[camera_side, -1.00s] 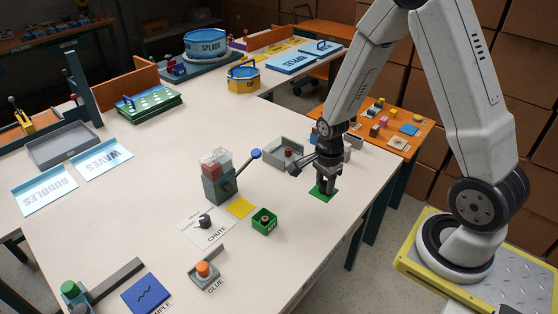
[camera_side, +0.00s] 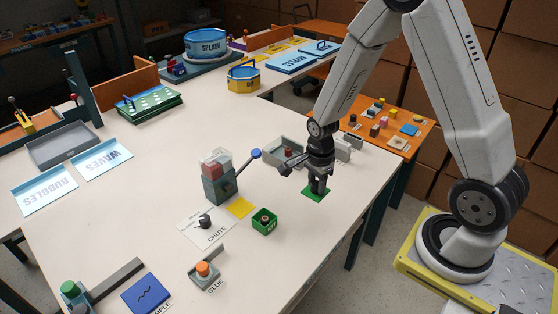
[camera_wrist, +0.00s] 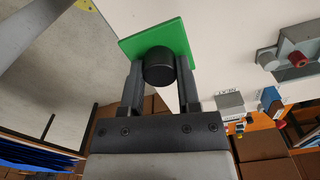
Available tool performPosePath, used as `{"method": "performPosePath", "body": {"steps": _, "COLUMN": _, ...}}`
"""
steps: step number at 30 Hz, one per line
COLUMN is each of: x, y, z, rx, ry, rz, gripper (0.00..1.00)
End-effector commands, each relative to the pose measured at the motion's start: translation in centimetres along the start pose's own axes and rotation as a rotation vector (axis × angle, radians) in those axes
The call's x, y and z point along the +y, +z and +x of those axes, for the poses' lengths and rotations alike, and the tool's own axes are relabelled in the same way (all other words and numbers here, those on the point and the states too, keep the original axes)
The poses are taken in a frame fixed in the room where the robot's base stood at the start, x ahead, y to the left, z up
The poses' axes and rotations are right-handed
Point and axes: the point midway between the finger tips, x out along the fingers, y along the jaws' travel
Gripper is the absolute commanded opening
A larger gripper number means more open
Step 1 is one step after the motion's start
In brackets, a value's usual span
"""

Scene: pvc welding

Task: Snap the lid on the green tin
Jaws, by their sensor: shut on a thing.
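The green tin (camera_side: 264,222) stands open on the white table in the side view, left of and nearer the camera than my gripper. Something small with a reddish top shows inside it. A flat square green lid (camera_side: 311,194) is below my gripper (camera_side: 318,187). In the wrist view the lid (camera_wrist: 158,40) has a round black knob (camera_wrist: 159,66), and my gripper (camera_wrist: 160,80) is shut on this knob. The lid is apart from the tin. I cannot tell how high it is above the table.
A grey dispenser with a blue-ended lever (camera_side: 220,182) stands left of my gripper. A yellow square (camera_side: 241,208) and the chute card (camera_side: 208,229) lie beside the tin. The glue station (camera_side: 206,271) is nearer the camera. A grey tray (camera_side: 285,150) is behind.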

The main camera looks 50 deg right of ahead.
Motion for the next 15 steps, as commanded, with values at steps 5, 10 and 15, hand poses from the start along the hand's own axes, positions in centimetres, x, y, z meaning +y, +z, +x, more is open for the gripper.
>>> {"method": "performPosePath", "body": {"steps": 5, "x": -2.5, "y": 3.1, "z": 0.5, "rx": -0.001, "ry": -0.002, "rz": -0.007, "gripper": 0.0}}
{"method": "performPosePath", "body": {"steps": 10, "x": -4.7, "y": 6.9, "z": 1.1, "rx": -0.001, "ry": 0.0, "rz": -0.006, "gripper": 0.0}}
{"method": "performPosePath", "body": {"steps": 15, "x": -6.2, "y": 10.2, "z": 1.5, "rx": -0.001, "ry": -0.001, "rz": -0.005, "gripper": 0.0}}
